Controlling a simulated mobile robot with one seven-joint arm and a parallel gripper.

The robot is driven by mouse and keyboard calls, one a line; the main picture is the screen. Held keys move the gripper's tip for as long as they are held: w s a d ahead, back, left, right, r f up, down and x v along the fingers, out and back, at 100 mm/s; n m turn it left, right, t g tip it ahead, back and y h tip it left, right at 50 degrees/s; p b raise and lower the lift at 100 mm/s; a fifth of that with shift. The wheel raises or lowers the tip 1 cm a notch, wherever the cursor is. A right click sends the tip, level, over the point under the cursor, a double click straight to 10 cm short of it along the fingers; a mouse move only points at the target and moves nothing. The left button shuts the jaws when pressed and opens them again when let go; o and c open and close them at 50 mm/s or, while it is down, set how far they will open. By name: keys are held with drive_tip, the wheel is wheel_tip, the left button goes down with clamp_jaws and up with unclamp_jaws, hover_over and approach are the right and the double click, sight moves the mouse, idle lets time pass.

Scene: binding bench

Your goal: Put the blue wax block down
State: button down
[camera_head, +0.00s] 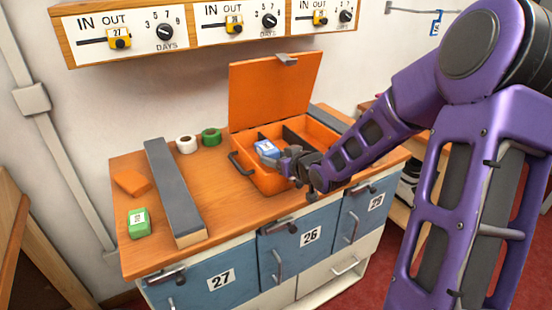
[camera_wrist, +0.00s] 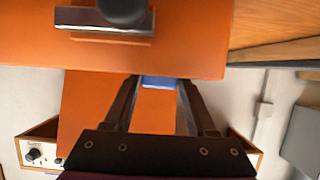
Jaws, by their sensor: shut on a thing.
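The blue wax block (camera_head: 266,148) has a white label on its top. My gripper (camera_head: 281,157) is shut on it, reaching in from the right over the open orange case (camera_head: 270,186). In the head view the block shows over the case's left part; I cannot tell whether it touches the case. In the wrist view a blue edge of the block (camera_wrist: 158,82) shows between the fingertips of my gripper (camera_wrist: 160,92), and the rest is hidden behind orange surfaces.
The case's lid (camera_head: 275,92) stands open at the back, and dark dividers (camera_head: 298,137) split the inside. A long grey-topped bar (camera_head: 172,190), white (camera_head: 186,144) and green (camera_head: 211,137) rolls, an orange block (camera_head: 132,182) and a green block (camera_head: 139,222) are on the bench (camera_head: 222,205).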

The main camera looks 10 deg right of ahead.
drive_tip(key=shift+f+b, duration=0.35)
drive_tip(key=shift+f, duration=0.2)
drive_tip(key=c, duration=0.5)
unclamp_jaws()
drive_tip(key=shift+r+p, duration=0.5)
drive_tip(key=shift+r, duration=0.05)
drive_tip(key=p+v, duration=0.4)
drive_tip(key=v, duration=0.8)
drive_tip(key=shift+r, duration=0.2)
